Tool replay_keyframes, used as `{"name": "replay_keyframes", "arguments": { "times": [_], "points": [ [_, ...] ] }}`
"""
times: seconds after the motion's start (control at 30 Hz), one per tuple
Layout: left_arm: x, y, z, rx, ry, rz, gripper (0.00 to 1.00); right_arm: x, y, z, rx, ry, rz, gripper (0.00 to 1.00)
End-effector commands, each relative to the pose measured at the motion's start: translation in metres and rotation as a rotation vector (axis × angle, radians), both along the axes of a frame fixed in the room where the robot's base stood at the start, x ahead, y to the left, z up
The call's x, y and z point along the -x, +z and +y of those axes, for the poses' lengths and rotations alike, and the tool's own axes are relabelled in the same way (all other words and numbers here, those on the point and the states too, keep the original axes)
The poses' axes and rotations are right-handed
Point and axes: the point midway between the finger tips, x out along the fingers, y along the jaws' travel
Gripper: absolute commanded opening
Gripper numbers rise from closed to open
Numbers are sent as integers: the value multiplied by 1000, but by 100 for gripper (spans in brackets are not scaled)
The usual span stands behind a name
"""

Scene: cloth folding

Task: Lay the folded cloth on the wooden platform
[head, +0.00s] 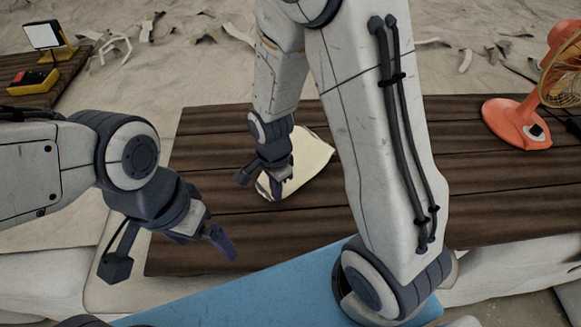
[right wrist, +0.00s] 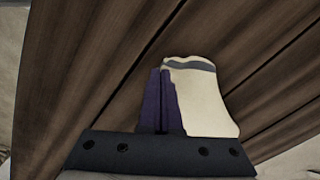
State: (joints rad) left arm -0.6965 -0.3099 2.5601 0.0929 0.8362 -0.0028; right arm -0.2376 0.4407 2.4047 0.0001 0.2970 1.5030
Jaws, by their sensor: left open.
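The folded cloth (head: 307,162) is cream with a grey stripe and shows over the middle of the dark wooden platform (head: 215,135). I cannot tell whether all of it rests on the planks. My right gripper (head: 268,185) is shut on the cloth's near left edge. In the right wrist view its purple fingers (right wrist: 161,100) are together, with the cloth (right wrist: 205,100) spreading to their right and partly hidden behind them. My left gripper (head: 208,240) is open and empty near the platform's front left, apart from the cloth.
An orange fan (head: 515,120) stands at the platform's right end. A blue surface (head: 245,290) lies in front of the platform. At the far left, a lamp (head: 43,36) and a yellow and red box (head: 33,82) stand on other planks. The platform's left part is clear.

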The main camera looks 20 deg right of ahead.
Motion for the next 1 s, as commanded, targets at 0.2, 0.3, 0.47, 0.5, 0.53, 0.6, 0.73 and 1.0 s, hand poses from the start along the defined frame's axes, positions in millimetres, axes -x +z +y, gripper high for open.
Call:
{"name": "replay_keyframes", "arguments": {
  "times": [0.2,0.3,0.47,0.5,0.53,0.6,0.73,1.0],
  "points": [
    [0,30,0,0,0,0,100,0,32,0,-1,0,-2,0],
    [0,50,0,0,0,0,100,-1,54,0,-1,0,-3,0],
    [0,46,0,0,0,0,100,-2,76,0,-1,0,-8,0],
    [0,45,0,0,0,0,100,-2,81,0,-1,0,-8,0],
    [0,45,0,0,0,0,100,-2,84,0,-2,0,-7,0],
    [0,45,0,0,0,0,100,-1,90,0,-1,0,-4,0],
    [0,45,0,0,0,0,100,0,92,0,0,0,-1,0],
    [0,45,0,-1,1,1,100,0,92,0,0,-1,-1,0]
  ]
}}
